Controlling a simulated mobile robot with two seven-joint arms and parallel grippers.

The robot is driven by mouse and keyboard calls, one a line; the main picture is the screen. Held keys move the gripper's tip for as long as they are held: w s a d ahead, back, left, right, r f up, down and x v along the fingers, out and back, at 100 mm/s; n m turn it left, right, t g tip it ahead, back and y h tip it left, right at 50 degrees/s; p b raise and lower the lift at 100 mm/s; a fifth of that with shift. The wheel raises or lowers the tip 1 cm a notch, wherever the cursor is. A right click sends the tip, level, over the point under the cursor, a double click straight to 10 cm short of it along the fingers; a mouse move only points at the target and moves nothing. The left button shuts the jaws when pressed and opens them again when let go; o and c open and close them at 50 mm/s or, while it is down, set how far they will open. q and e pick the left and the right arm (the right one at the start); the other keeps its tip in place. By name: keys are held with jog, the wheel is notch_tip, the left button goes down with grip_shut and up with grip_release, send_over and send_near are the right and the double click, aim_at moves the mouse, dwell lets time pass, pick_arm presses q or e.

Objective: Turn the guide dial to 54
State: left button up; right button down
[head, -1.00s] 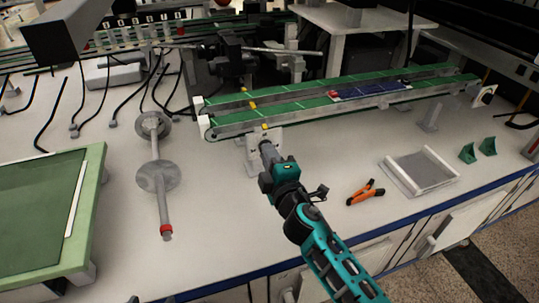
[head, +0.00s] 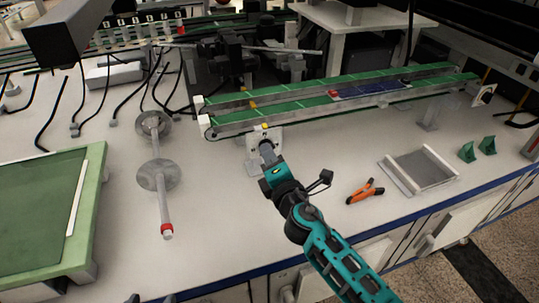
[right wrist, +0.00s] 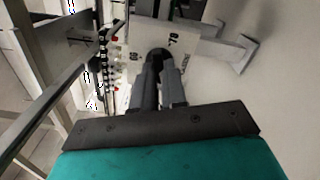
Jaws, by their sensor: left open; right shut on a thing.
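The guide dial's black knob (right wrist: 157,58) shows between the fingers of my right gripper in the right wrist view. It sits on a white plate (right wrist: 195,38) with printed numbers; "70" reads right of the knob, and another mark on its left is hard to read. In the head view the plate (head: 276,135) stands at the near-left end of the green conveyor, and my right gripper (head: 265,148) covers the knob. This gripper is shut on the knob. The knob's pointer cannot be made out. Small dark tips of my left gripper (head: 133,298) show at the bottom edge, apart from everything.
The green conveyor (head: 300,110) carries a dark blue panel (head: 370,90). Orange pliers (head: 365,191) and a grey tray (head: 422,168) lie to the right. A spindle with metal discs (head: 158,176) lies to the left. The bench between spindle and plate is clear.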

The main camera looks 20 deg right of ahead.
jog(key=shift+r, duration=0.1)
pick_arm(q)
jog(key=shift+f, duration=0.1)
pick_arm(e)
jog(key=c, duration=1.2)
grip_release()
pick_arm(q)
jog(key=shift+a, duration=0.1)
jog(key=shift+w+d+f+b, duration=0.15)
jog(key=shift+d+b, duration=0.2)
jog(key=shift+b, duration=0.35)
pick_arm(e)
jog(key=s, duration=1.2)
jog(key=shift+s+d, duration=0.2)
jog(key=shift+s, duration=0.2)
